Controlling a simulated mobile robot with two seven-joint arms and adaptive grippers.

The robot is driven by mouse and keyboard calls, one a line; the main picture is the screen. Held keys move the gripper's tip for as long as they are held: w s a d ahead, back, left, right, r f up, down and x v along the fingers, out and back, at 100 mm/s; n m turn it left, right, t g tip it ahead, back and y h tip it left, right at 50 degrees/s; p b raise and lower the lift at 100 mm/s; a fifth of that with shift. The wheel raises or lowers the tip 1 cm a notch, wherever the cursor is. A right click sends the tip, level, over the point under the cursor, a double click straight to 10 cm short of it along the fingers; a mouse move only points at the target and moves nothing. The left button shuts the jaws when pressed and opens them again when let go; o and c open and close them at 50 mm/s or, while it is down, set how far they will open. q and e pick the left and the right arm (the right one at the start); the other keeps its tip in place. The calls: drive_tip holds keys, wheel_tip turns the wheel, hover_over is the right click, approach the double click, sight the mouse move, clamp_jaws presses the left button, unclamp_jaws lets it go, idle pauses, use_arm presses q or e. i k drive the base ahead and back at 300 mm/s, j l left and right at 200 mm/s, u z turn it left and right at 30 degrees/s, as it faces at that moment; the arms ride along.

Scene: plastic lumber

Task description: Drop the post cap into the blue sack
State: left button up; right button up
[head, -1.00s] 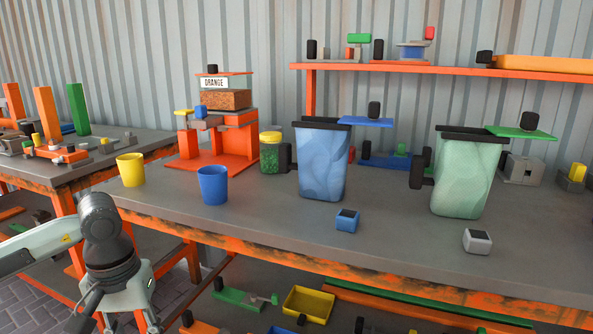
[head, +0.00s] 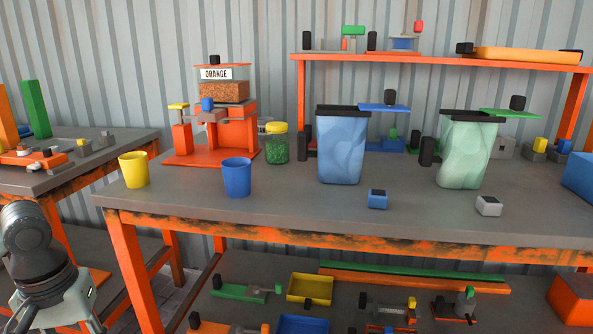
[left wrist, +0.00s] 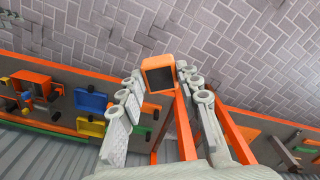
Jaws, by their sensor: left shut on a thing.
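My left gripper (left wrist: 161,70) is shut on an orange post cap (left wrist: 159,76) with a dark square face, seen between the fingertips in the left wrist view. In the head view my left gripper is at the lower left edge, its fingertips cut off, and the cap does not show. The blue sack (head: 340,150) stands upright on the grey table to the right, with a dark rim and a blue lid-like plate (head: 384,107) at its upper right. The gripper is well apart from the sack. My right gripper is not in view.
A green sack (head: 466,155) stands right of the blue one. A blue cap (head: 377,199) and a grey cap (head: 488,206) lie in front. A blue cup (head: 237,177), a yellow cup (head: 134,170) and a green jar (head: 277,145) stand on the left. The table's front strip is mostly clear.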

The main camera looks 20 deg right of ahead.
sight(343, 180)
drive_tip(key=z, duration=0.4)
drive_tip(key=j+z, duration=0.15)
drive_tip(key=z, duration=0.7)
